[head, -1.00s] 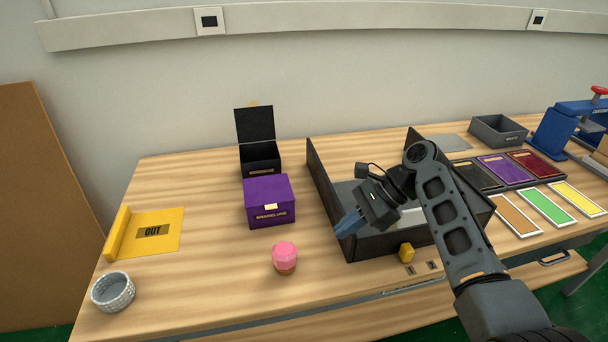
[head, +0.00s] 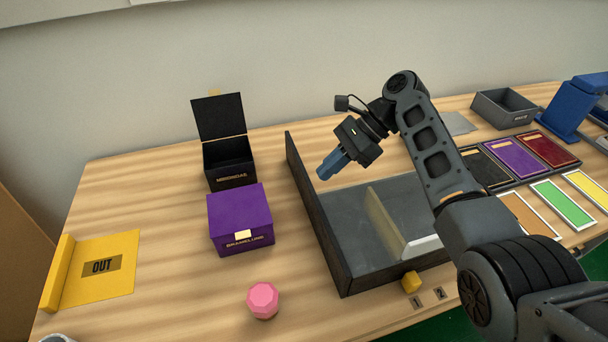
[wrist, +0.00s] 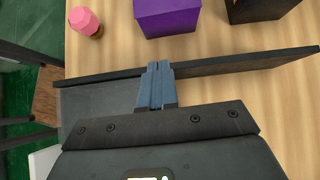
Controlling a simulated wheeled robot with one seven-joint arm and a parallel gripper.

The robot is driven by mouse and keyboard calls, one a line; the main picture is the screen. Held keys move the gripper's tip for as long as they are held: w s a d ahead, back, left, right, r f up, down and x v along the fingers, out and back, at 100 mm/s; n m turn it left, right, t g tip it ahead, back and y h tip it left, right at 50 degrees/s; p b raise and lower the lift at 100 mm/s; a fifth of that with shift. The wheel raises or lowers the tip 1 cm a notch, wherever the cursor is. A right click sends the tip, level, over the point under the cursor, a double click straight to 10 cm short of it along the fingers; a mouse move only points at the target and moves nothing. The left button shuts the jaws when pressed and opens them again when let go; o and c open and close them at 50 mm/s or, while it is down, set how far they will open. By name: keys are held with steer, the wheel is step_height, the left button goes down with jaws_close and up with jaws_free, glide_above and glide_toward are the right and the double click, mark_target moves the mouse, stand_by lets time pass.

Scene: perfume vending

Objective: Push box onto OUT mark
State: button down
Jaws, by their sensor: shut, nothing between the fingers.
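The purple box (head: 240,218), closed and labelled, stands on the table left of the dark tray in the head view. It also shows at the top of the wrist view (wrist: 167,15). The yellow OUT mark (head: 118,285) lies flat at the left of the table, with a raised yellow strip along its left edge. The box stands to its right, apart from it. My gripper (head: 325,172) is shut and empty, above the dark tray near its left wall. In the wrist view my blue fingertips (wrist: 158,68) are together beside that wall and do not touch the box.
An open black box (head: 229,170) stands just behind the purple box. A pink-topped object (head: 263,299) stands in front of it. The dark tray (head: 345,282) has a raised left wall. The table between box and OUT mark is clear. Coloured panels (head: 515,158) lie at right.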

steer(key=a+r+b+x, duration=0.2)
steer(key=b+x, duration=0.6)
steer(key=x, duration=0.4)
steer(key=shift+s, duration=0.4)
steer(key=shift+a, duration=0.1)
